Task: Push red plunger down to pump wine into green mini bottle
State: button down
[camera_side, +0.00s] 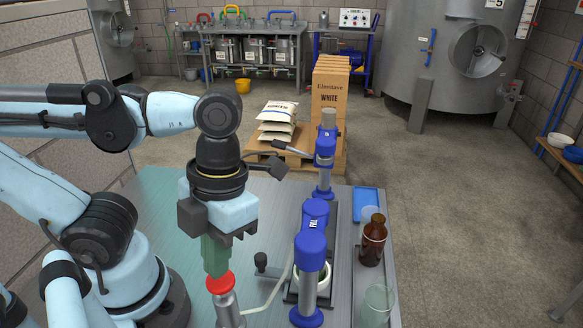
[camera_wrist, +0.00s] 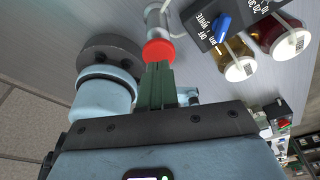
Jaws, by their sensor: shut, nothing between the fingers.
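The red plunger (camera_side: 220,284) tops an upright metal pump body (camera_side: 229,312) at the front of the bench in the side view. It shows in the wrist view (camera_wrist: 158,50) just beyond my fingertips. My gripper (camera_side: 216,272) points down with its green fingers shut and empty, its tips at the plunger's top. I cannot tell whether they touch it. A pale hose (camera_side: 275,293) runs from the pump toward a blue bench device (camera_side: 311,245). I cannot clearly make out the green mini bottle; something dark green inside a white ring is partly hidden behind that device.
Right of the blue device are a brown bottle (camera_side: 373,243), a clear glass vessel (camera_side: 377,303) and a blue tray (camera_side: 367,202). A second blue device (camera_side: 325,150) stands farther back. The wrist view shows a switch box (camera_wrist: 212,22) and jars (camera_wrist: 237,62). The bench's left part is bare.

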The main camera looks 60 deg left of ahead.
aim_at(220, 279)
jog(key=shift+f, duration=1.65)
jog(key=shift+r, duration=1.65)
jog(key=shift+f, duration=1.6)
jog(key=shift+r, duration=1.6)
jog(key=shift+f, duration=0.15)
